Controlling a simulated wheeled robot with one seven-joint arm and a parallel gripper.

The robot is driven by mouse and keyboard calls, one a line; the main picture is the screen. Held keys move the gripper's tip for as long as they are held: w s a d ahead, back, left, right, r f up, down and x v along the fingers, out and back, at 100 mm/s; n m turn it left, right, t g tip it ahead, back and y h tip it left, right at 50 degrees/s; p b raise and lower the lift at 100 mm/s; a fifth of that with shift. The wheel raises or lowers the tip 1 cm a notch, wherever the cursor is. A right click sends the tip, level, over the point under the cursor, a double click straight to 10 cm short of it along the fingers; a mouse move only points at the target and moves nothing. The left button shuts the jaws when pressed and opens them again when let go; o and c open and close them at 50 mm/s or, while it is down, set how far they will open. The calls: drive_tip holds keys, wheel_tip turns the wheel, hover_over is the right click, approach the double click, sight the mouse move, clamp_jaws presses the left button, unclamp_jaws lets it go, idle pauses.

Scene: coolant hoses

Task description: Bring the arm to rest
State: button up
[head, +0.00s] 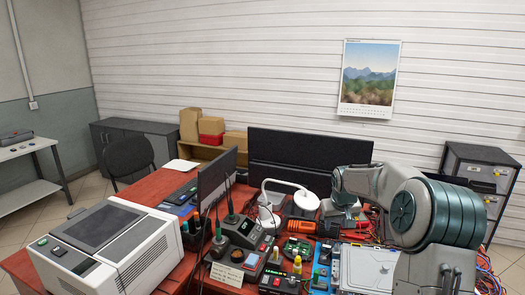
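My arm rises at the right of the head view, bends at a large ribbed grey-green joint and reaches left over the red desk (165,193). Its far end points down at the desk's cluttered right half. My gripper (344,218) is small and partly covered by the arm's own links there. Its fingers cannot be made out, nor whether anything is between them. I cannot make out coolant hoses for certain.
Dark monitors (300,158) and a white lamp (283,186) stand close left of the arm. Soldering gear (240,230), a green board (297,246) and a silver case (367,268) crowd the desk. A white machine (105,245) stands at left; a drawer cabinet (480,160) at right.

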drive_tip(key=s+a+r, duration=0.4)
drive_tip(key=s, duration=0.6)
drive_tip(key=s+a+r, duration=0.3)
drive_tip(key=s+r, duration=0.1)
drive_tip(key=s, duration=0.7)
drive_tip(key=s+a+f+g, duration=0.1)
drive_tip(key=s+a+f, duration=0.1)
drive_tip(key=s, duration=1.6)
drive_tip(key=shift+s+a+f+m+y, duration=0.2)
drive_tip(key=shift+s+a+m+y, duration=0.1)
drive_tip(key=shift+s+a, duration=0.15)
drive_tip(key=shift+w+a, duration=0.1)
drive_tip(key=shift+a, duration=0.05)
